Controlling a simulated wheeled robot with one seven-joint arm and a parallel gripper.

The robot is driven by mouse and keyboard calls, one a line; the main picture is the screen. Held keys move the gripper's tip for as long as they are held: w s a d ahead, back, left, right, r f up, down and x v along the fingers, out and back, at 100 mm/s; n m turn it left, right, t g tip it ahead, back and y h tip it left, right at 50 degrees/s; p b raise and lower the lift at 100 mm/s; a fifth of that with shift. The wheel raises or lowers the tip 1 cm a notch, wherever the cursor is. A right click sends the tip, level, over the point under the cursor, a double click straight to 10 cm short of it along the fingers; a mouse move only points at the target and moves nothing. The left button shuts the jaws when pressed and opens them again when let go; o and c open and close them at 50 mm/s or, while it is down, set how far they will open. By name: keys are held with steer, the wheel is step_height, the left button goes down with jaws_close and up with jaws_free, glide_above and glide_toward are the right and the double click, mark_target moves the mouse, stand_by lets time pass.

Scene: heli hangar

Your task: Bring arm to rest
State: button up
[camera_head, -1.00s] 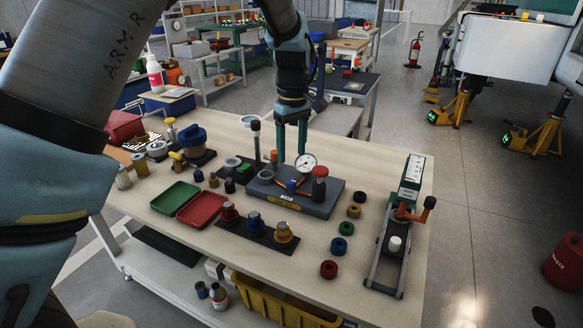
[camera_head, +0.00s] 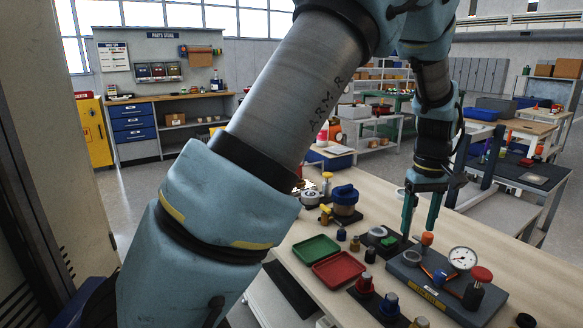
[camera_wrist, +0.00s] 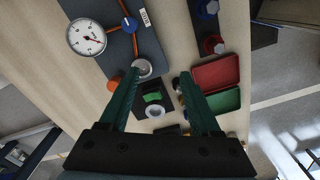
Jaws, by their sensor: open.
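My arm rises from the left of the head view and bends over the workbench (camera_head: 335,280). My gripper (camera_head: 419,226) points down above the bench, over the back edge of the grey gauge plate (camera_head: 440,290). In the wrist view its two green fingers (camera_wrist: 158,92) are apart with nothing held between them. A black pad with a green piece (camera_wrist: 152,96) and a grey ring (camera_wrist: 142,68) show beyond and between the fingers. My upper arm hides part of the bench's left end in the head view.
On the bench are a green tray (camera_head: 316,248), a red tray (camera_head: 339,270), a dial gauge (camera_head: 462,258), a red-topped knob (camera_head: 482,274) and a blue-capped jar (camera_head: 345,195). A parts counter (camera_head: 165,100) and a yellow cabinet (camera_head: 94,132) stand at the far left.

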steer(key=w+a+r, duration=0.1)
steer(key=w+a, duration=0.3)
steer(key=a, duration=0.8)
steer(key=s+a+m, duration=0.1)
steer(key=s+a, duration=0.3)
steer(key=a, duration=0.9)
steer(key=s+a+t, duration=0.1)
steer(key=s+a, duration=0.2)
steer(key=a, duration=1)
steer(key=shift+s+a+m+t+p, duration=0.15)
steer(key=shift+s+m+t+p, duration=0.15)
steer(key=shift+s+m, duration=0.1)
